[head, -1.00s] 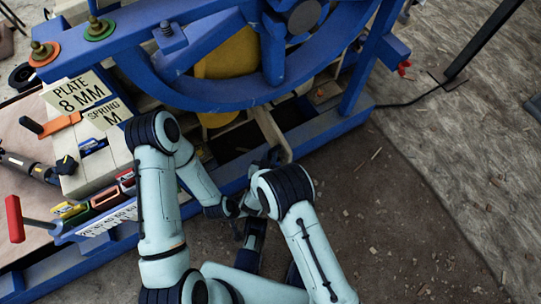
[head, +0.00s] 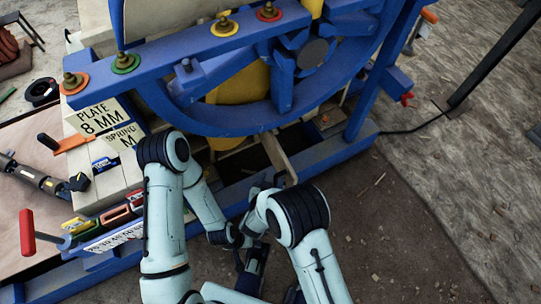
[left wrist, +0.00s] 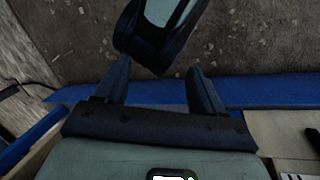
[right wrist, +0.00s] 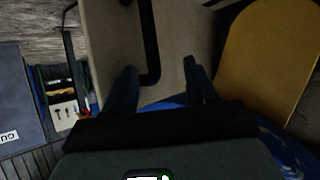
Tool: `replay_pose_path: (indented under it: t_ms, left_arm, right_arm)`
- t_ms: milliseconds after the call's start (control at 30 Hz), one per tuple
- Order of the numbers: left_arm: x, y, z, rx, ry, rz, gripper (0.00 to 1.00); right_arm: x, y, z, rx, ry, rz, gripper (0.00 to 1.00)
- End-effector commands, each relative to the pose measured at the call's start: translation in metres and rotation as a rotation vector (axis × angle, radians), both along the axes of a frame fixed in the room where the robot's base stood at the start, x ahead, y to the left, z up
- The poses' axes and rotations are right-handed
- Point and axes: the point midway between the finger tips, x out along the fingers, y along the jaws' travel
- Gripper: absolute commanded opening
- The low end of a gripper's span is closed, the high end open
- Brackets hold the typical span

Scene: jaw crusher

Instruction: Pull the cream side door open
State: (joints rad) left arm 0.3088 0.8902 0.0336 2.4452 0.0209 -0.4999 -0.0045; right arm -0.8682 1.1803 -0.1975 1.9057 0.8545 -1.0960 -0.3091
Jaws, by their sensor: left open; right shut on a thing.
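The cream side door (head: 277,155) shows nearly edge-on in the head view, standing out from the opening below the blue wheel guard. In the right wrist view the door (right wrist: 110,45) fills the upper middle, with a black bar handle (right wrist: 149,35) on its face. My right gripper (right wrist: 160,72) is shut on the handle, whose lower bend lies between the fingers. In the head view the right gripper (head: 266,181) is at the door's lower end, partly hidden by my arm. My left gripper (left wrist: 160,80) is open and empty, with a link of mine close in front of it.
The blue base beam (head: 335,145) runs below the door. A yellow part (head: 240,90) is behind the wheel guard. A red-handled lever (head: 27,232) and a tool rack (head: 105,220) are at left. Bare floor (head: 400,230) is free at right. My arms are close together.

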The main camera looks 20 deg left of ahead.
Motion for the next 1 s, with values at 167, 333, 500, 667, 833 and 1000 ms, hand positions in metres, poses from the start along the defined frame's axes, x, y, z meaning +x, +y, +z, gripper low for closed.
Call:
replay_pose_path:
  t_ms: [167,333,500,667,833,1000]
  left_arm:
    - [-0.017,-0.008,0.019,-0.022,0.046,-0.019,0.69]
    - [-0.031,-0.014,0.029,-0.041,0.085,-0.036,0.69]
    - [-0.037,-0.017,0.034,-0.047,0.102,-0.041,0.69]
    - [-0.039,-0.017,0.036,-0.049,0.108,-0.044,0.69]
    - [-0.039,-0.017,0.035,-0.049,0.108,-0.044,0.69]
    - [-0.039,-0.017,0.035,-0.049,0.108,-0.044,0.69]
  right_arm:
    - [0.020,0.011,0.091,0.023,-0.140,-0.003,0.42]
    - [0.018,0.010,0.123,0.021,-0.132,-0.004,0.42]
    - [0.018,0.009,0.142,0.018,-0.127,-0.004,0.42]
    - [0.017,0.008,0.147,0.016,-0.124,-0.004,0.42]
    - [0.017,0.008,0.146,0.016,-0.123,-0.004,0.42]
    - [0.017,0.008,0.146,0.016,-0.123,-0.004,0.42]
